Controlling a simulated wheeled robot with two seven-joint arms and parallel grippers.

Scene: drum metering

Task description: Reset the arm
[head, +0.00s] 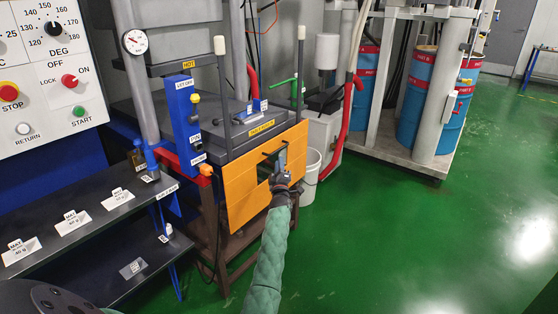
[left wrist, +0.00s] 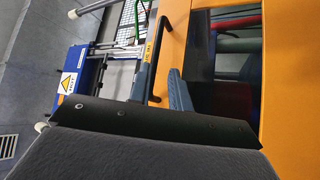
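My left gripper (head: 282,160), on a green-sleeved arm, is at the orange panel (head: 240,192) on the front of the press-like machine. It is right by the panel's black bar handle (head: 268,152). In the left wrist view, its two blue-grey fingers (left wrist: 160,88) stand apart, with the black handle (left wrist: 157,58) showing near and between them; contact cannot be made out. The orange panel (left wrist: 276,75) fills the right of that view, with a dark opening in it. My right gripper is not in view.
A dark shelf (head: 95,222) with labelled places and a control panel (head: 52,65) stand at left. A white bucket (head: 311,174) and a red hose (head: 346,125) are right of the machine. Blue drums (head: 413,100) stand behind. Green floor (head: 430,225) at right is clear.

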